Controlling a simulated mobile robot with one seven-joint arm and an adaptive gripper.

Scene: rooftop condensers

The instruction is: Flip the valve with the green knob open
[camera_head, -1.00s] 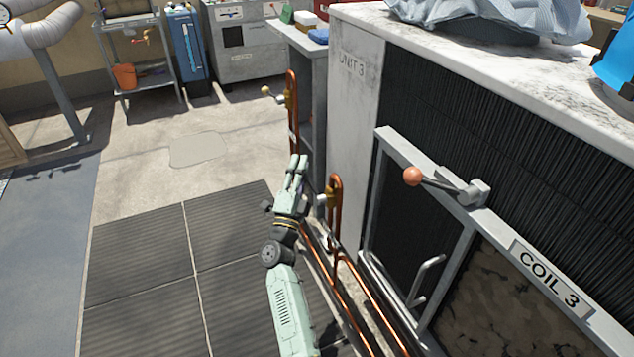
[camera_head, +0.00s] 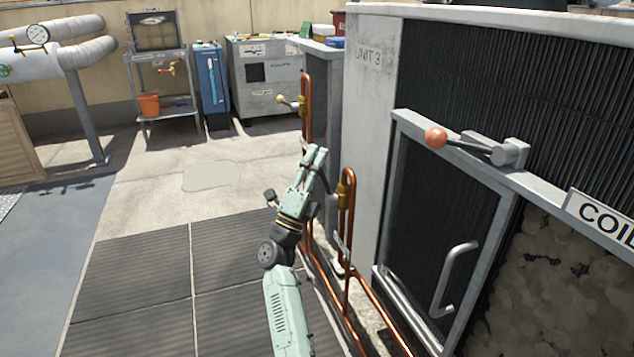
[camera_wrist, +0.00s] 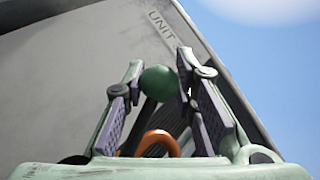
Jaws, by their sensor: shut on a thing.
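The green knob (camera_wrist: 160,83) shows in the wrist view between the two finger pads of my gripper (camera_wrist: 161,88). A dark stem runs below it, and a bent copper pipe (camera_wrist: 158,140) shows beneath. In the head view my gripper (camera_head: 318,152) is shut on the knob, with its fingers pointing up and to the right. The brass valve body (camera_head: 344,190) sits on the near copper pipe, just right of my gripper. My fingers hide the knob and most of the handle there, so the handle's exact angle is hard to tell.
A second valve with a yellowish knob (camera_head: 281,99) is on the copper pipe behind. A lever with an orange knob (camera_head: 436,138) sits on the panel frame at right. The grey UNIT 3 cabinet (camera_head: 370,110) stands beside the pipes. Floor mats (camera_head: 140,270) at left are clear.

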